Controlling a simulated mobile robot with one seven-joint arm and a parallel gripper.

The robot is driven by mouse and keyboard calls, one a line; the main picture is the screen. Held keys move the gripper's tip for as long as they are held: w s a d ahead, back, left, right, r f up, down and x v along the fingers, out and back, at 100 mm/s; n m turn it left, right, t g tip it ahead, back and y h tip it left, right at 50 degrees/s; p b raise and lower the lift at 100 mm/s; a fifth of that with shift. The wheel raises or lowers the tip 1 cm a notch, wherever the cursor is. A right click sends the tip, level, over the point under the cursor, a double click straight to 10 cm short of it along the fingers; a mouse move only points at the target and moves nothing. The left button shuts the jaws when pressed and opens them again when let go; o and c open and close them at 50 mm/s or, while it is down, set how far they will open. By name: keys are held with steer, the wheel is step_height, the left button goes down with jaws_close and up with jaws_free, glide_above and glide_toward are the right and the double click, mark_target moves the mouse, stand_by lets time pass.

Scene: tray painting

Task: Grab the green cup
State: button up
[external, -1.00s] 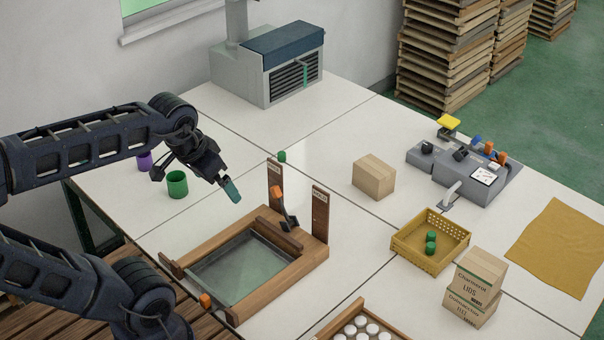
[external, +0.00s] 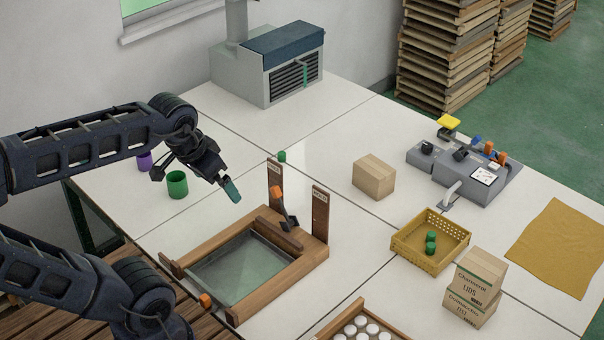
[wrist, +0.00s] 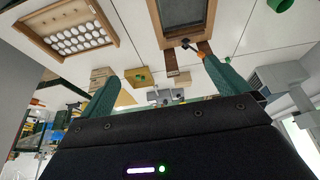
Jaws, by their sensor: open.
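The green cup (external: 177,185) stands upright on the white table at the left in the external view, with its open top up. My gripper (external: 196,180) is open and in the air by the cup, with one teal finger out to the cup's right. I see no contact with the cup, and the exact gap cannot be judged. In the wrist view my gripper (wrist: 163,86) has its two teal fingers wide apart with nothing held between them.
A purple cup (external: 144,162) stands just left of the green cup, partly behind my arm. A wooden frame (external: 243,309) with a glassy panel and two upright posts lies to the right. A yellow crate (external: 411,257) and a cardboard box (external: 374,178) stand farther right.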

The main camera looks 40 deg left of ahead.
steer(key=c, duration=0.4)
steer(key=shift+w, duration=0.1)
steer(key=w+a+f+m+g+y, duration=0.15)
steer(key=w+a+f+m, duration=0.3)
steer(key=w+a, duration=0.6)
steer(key=w+a+f+m+g, duration=0.25)
steer(key=w+a+m, duration=0.25)
steer(key=w+a, duration=0.6)
steer(key=m+h, duration=0.2)
steer(key=m, duration=0.6)
glide_toward(158, 203)
steer(key=w+a+f, duration=0.1)
steer(key=w+a, duration=0.1)
steer(key=shift+g+y, duration=0.25)
steer(key=shift+g, duration=0.05)
steer(key=shift+w+a+f, duration=0.1)
steer(key=shift+w+f, duration=0.05)
steer(key=shift+f, duration=5.1)
